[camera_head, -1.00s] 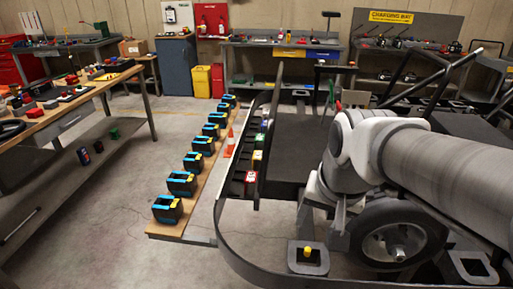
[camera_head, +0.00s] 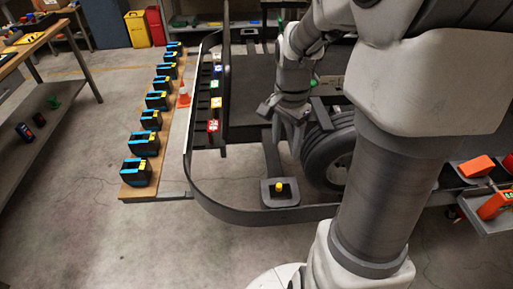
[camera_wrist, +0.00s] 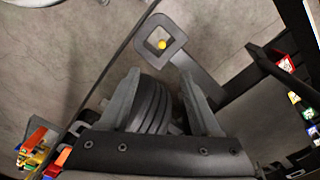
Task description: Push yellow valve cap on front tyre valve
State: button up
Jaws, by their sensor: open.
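A small yellow cap (camera_head: 280,186) sits in a grey square holder (camera_head: 268,200) at the front of the kart stand. The cap also shows in the wrist view (camera_wrist: 162,44), beyond my fingertips. My gripper (camera_head: 296,142) points down beside the front tyre (camera_head: 322,158), behind and above the cap and apart from it. In the wrist view my gripper (camera_wrist: 159,76) is open, with nothing held. The black tyre shows between and below its fingers. My arm hides part of the tyre and the wheel face, and I cannot make out the valve.
A curved dark bumper rail (camera_head: 258,215) runs around the front of the stand. Several blue-and-black battery-like boxes stand on a wooden plank (camera_head: 130,188) at left. An orange cone (camera_head: 184,95) stands near the plank. A tray (camera_head: 487,212) with orange items is at right. Floor at front left is clear.

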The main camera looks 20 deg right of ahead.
jog(key=b, duration=0.1)
send_over(279, 185)
jog(key=f, duration=1)
jog(key=shift+s+d+f, duration=0.15)
jog(key=shift+s+d, duration=0.05)
jog(key=shift+d, duration=0.05)
jog(key=shift+w+a+f+b, duration=0.1)
jog(key=shift+w+f+b, duration=0.1)
jog(key=shift+f, duration=1.3)
jog(key=shift+w+a+f+b, duration=0.1)
jog(key=shift+f+b, duration=0.05)
jog(key=shift+f, duration=1.3)
grip_shut()
